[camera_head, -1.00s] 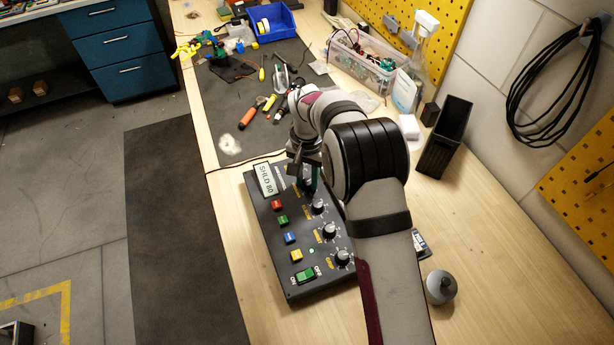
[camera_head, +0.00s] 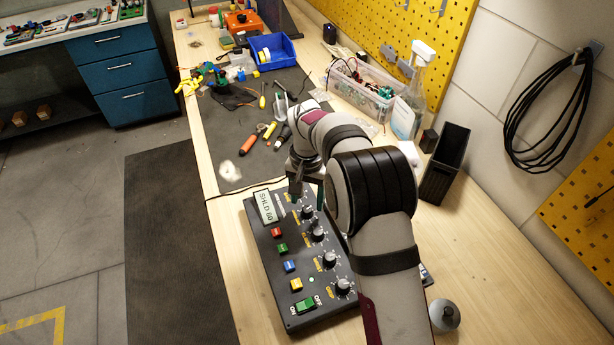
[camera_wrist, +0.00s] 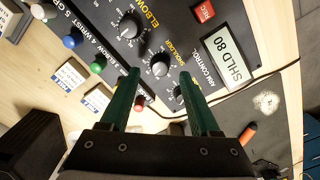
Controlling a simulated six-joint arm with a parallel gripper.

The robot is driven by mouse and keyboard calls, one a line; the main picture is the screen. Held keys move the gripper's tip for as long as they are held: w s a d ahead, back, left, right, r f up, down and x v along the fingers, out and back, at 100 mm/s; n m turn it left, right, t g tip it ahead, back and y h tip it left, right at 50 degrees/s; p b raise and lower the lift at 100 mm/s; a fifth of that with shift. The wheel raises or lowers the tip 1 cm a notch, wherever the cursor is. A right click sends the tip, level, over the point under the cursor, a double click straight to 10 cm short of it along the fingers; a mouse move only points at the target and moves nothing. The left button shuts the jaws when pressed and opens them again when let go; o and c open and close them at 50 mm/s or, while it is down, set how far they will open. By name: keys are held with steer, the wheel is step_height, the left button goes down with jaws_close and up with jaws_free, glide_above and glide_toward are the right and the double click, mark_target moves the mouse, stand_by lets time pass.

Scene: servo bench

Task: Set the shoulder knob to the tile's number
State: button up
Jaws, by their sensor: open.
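The black control panel (camera_head: 262,262) lies on the bench with a white tile (camera_head: 265,206) at its far end, reading "SHLD 80". The tile also shows in the wrist view (camera_wrist: 230,60). The shoulder knob (camera_wrist: 160,65) is black with a pale top and stands beside the "SHOULDER" label; in the head view it is second from the far end (camera_head: 318,233). My gripper (camera_wrist: 162,78) is open and empty, its two green fingers apart above the panel's far knobs. A finger partly covers the farthest knob (camera_wrist: 180,94). The shoulder knob's exact setting is too small to read.
The elbow knob (camera_wrist: 130,25) stands close to the shoulder knob. Colored buttons (camera_head: 283,248) and a green switch (camera_head: 305,304) share the panel. Tools (camera_head: 264,135) lie on the dark mat beyond. A black bin (camera_head: 444,165) and a grey round object (camera_head: 444,313) stand right.

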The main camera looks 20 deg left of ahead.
mark_target(309, 210)
step_height(309, 210, up, 13)
steer(key=shift+f, duration=0.1)
steer(key=s+d+r+m, duration=0.25)
steer(key=s+d, duration=0.25)
steer(key=d, duration=0.4)
steer(key=s+d+r+m, duration=0.1)
steer(key=s+d+r, duration=0.3)
steer(key=d, duration=0.4)
steer(key=s+d+f+m+y, duration=0.1)
steer(key=s+d, duration=0.3)
steer(key=s, duration=0.5)
steer(key=s+d+f+m, duration=0.2)
steer(key=s+d+f, duration=0.2)
steer(key=s, duration=0.6)
steer(key=shift+d+f+y, duration=0.3)
steer(key=shift+d+y, duration=0.1)
